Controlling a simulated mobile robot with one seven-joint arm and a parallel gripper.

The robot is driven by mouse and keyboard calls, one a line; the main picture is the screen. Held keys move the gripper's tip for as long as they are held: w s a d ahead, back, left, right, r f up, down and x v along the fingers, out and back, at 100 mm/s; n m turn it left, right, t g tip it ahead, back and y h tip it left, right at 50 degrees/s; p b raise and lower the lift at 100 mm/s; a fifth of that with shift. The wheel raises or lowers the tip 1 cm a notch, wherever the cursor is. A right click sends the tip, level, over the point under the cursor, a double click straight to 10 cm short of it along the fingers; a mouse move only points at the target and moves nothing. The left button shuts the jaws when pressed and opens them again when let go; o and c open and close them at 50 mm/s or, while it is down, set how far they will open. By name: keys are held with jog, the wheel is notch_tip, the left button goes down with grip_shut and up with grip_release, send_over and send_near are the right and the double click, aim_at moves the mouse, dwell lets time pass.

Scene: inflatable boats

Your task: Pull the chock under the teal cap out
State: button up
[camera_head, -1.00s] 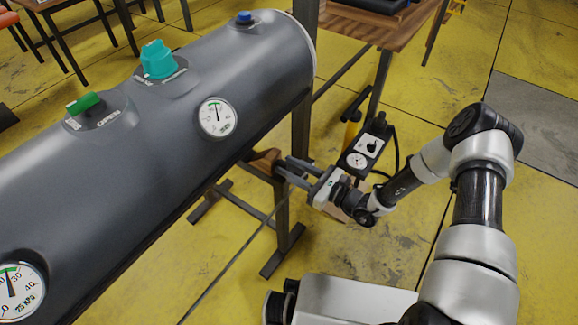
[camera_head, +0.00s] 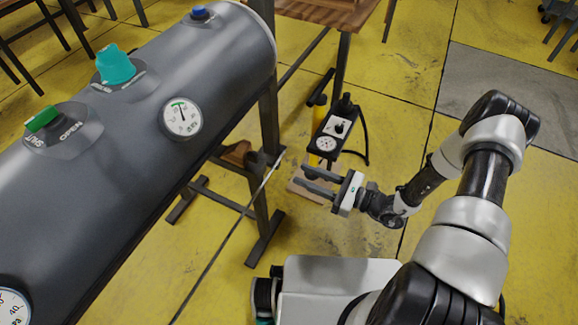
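The teal cap (camera_head: 115,66) stands on top of the grey inflatable tube (camera_head: 150,120). A brown wooden chock (camera_head: 238,154) sits below the tube's near side, by the dark metal stand. It is under the teal cap's end of the tube, to the right of the cap. My gripper (camera_head: 305,177) is to the right of the chock and clear of it. Its two fingers are apart, point left towards the stand and hold nothing. The chock's far side is hidden by the tube.
A green lever (camera_head: 43,118), a round gauge (camera_head: 181,118) and a blue cap (camera_head: 199,12) are on the tube. A black pump unit with a gauge (camera_head: 329,138) stands behind my gripper. The dark metal stand (camera_head: 262,205) reaches the yellow floor.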

jog(key=shift+v, duration=1.2)
jog(key=s+r+n+g+h, duration=0.3)
jog(key=r+n+g, duration=0.3)
jog(key=r, duration=0.4)
jog(key=s+r+n+g+h, duration=0.3)
jog(key=s+r+n+h, duration=0.1)
jog(key=r+n, duration=0.5)
jog(key=s+d+r+n+t+h, duration=0.4)
jog(key=d+r+h, duration=0.1)
jog(key=r, duration=0.4)
jog(key=s+d+r+n+t+h, duration=0.3)
jog(key=s+d+r+h, duration=0.2)
jog(key=r, duration=0.4)
notch_tip(320, 180, up, 22)
jog(key=p, duration=2.1)
jog(key=shift+n+t+p, duration=0.3)
jog(key=shift+p, duration=0.05)
